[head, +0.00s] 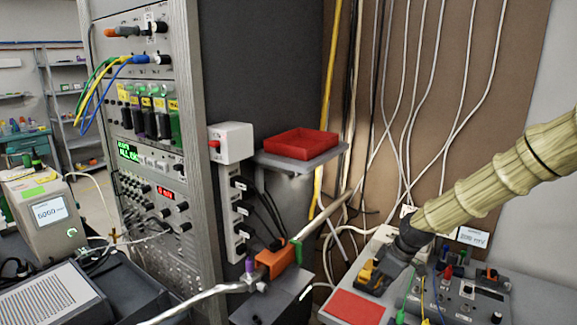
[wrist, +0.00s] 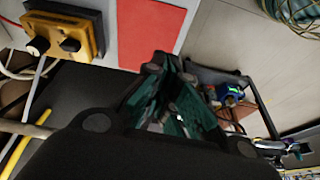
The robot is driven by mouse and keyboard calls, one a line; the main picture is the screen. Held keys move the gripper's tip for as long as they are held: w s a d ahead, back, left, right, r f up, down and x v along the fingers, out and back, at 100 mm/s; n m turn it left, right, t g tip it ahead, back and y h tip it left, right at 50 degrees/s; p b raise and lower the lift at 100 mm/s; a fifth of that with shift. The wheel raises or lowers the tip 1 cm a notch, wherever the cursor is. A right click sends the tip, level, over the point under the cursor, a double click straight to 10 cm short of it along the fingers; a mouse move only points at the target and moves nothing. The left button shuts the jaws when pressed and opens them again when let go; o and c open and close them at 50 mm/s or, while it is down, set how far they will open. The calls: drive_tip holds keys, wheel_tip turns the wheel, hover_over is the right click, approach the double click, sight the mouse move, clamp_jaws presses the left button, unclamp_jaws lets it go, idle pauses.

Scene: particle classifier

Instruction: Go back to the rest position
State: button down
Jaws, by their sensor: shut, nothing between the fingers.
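My arm comes in from the right in the head view, in a tan ribbed sleeve. My gripper (head: 388,278) hangs at its end, dark and partly hard to make out, above the bench by a yellow block with dark knobs (head: 369,274). In the wrist view my gripper (wrist: 168,70) shows dark fingers closed together with nothing held between them. The yellow knob block (wrist: 65,35) lies at the upper left there, apart from the fingers. A flat red pad (wrist: 150,28) lies just beyond the fingertips, and it also shows in the head view (head: 355,307).
A red tray (head: 300,143) sits on a grey shelf beside a tall instrument rack (head: 150,200). An orange clamp (head: 275,262) holds a metal rod at front centre. A grey control box (head: 465,297) with knobs and cables stands right of my gripper. Cables hang on the brown wall panel.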

drive_tip(key=s+a+f+m+g, duration=0.1)
drive_tip(key=s+a+f+m, duration=0.15)
drive_tip(key=s+f, duration=0.65)
drive_tip(key=s+a+f+m, duration=0.25)
drive_tip(key=s+f, duration=0.45)
drive_tip(key=f, duration=0.4)
drive_tip(key=s+d+f+m+h, duration=0.1)
drive_tip(key=s+f+m, duration=0.1)
drive_tip(key=s, duration=0.7)
drive_tip(key=s+d+f+m+h, duration=0.1)
drive_tip(key=s+f, duration=0.4)
drive_tip(key=s, duration=0.5)
drive_tip(key=s+d+f+m+g+h, duration=0.1)
drive_tip(key=s+f+m, duration=0.2)
drive_tip(key=s, duration=0.6)
drive_tip(key=shift+s+f, duration=0.25)
drive_tip(key=shift+f, duration=0.25)
drive_tip(key=c, duration=2.2)
unclamp_jaws()
